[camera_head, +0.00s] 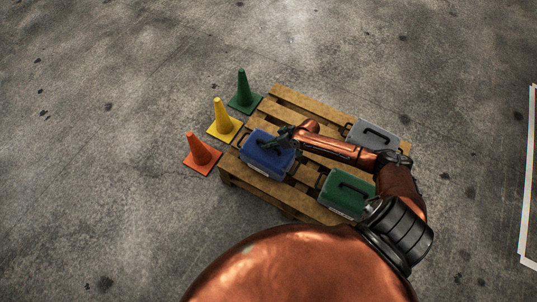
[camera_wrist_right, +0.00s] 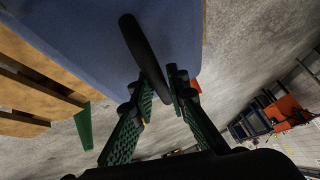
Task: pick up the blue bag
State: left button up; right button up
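The blue bag (camera_head: 268,155) is a box-like case with a black handle, sitting on the wooden pallet (camera_head: 290,103) near its left corner. In the head view my right gripper (camera_head: 279,142) is over its top, at the handle. In the right wrist view the blue bag (camera_wrist_right: 100,35) fills the upper left. Its black handle runs between the two green-padded fingers of my right gripper (camera_wrist_right: 162,88), which appear closed about it with little gap. The bag still appears to rest on the pallet. My left gripper is not in view.
A green bag (camera_head: 345,195) and a grey bag (camera_head: 372,135) sit on the same pallet. Orange (camera_head: 200,155), yellow (camera_head: 222,122) and green (camera_head: 243,93) cones stand along its left side. Open concrete floor surrounds the pallet.

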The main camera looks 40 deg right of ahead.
grip_shut()
dwell(0.4)
jog(key=shift+w+r, duration=0.15)
jog(key=shift+w, duration=0.05)
